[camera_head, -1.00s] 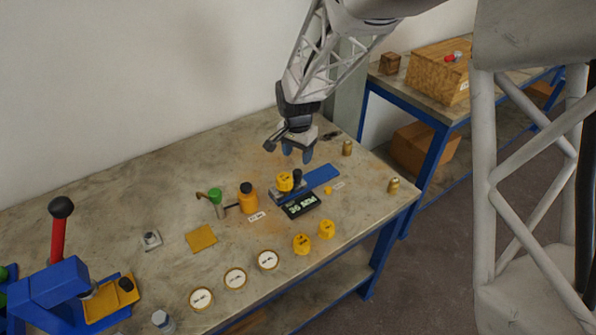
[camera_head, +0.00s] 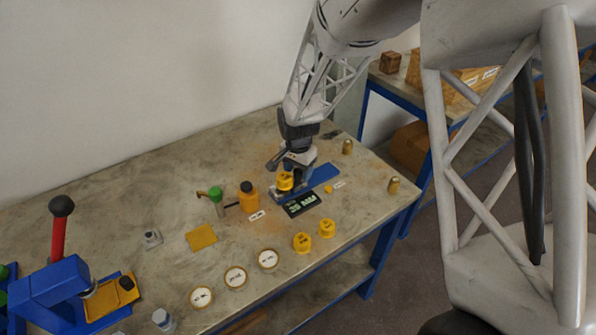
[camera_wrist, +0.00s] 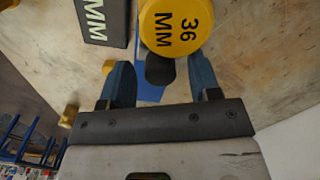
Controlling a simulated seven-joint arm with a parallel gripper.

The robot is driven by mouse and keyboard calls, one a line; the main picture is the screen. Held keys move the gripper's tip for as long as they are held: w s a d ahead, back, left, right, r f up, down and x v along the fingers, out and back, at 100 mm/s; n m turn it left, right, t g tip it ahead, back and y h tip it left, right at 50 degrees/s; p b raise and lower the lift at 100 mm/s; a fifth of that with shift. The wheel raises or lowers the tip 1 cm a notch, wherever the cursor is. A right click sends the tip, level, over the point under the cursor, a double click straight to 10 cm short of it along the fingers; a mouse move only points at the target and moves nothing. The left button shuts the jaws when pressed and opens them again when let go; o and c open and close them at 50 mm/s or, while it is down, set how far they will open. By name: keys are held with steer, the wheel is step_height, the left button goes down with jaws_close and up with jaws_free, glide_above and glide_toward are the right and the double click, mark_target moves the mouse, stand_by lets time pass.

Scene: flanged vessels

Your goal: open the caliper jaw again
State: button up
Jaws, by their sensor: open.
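The caliper's blue rail (camera_head: 325,173) lies near the right end of the bench. A yellow cap (camera_head: 285,181) sits at its jaw, marked "36 MM" in the wrist view (camera_wrist: 178,22). The caliper's black knob (camera_wrist: 160,70) stands beside the cap. My gripper (camera_wrist: 162,78) is open, with one blue finger on each side of the knob and gaps visible. In the head view my gripper (camera_head: 298,172) is low over the caliper and hides the knob. The black display (camera_head: 301,204) shows lit characters, too small to read surely; "MM" shows in the wrist view (camera_wrist: 104,12).
An orange bottle (camera_head: 248,196) and a green-topped item (camera_head: 216,199) stand left of the caliper. Two yellow caps (camera_head: 302,242) and several round labelled discs (camera_head: 235,278) lie in front. Brass pieces (camera_head: 393,186) stand to the right. A blue press (camera_head: 48,285) is far left.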

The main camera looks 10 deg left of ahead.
steer(key=shift+f, duration=0.3)
jaws_close()
steer(key=shift+w+d, duration=1.15)
steer(key=shift+w, duration=0.1)
jaws_free()
steer(key=shift+r, duration=0.1)
step_height(320, 180, up, 8)
stand_by(0.3)
steer(key=shift+d, duration=0.1)
stand_by(0.4)
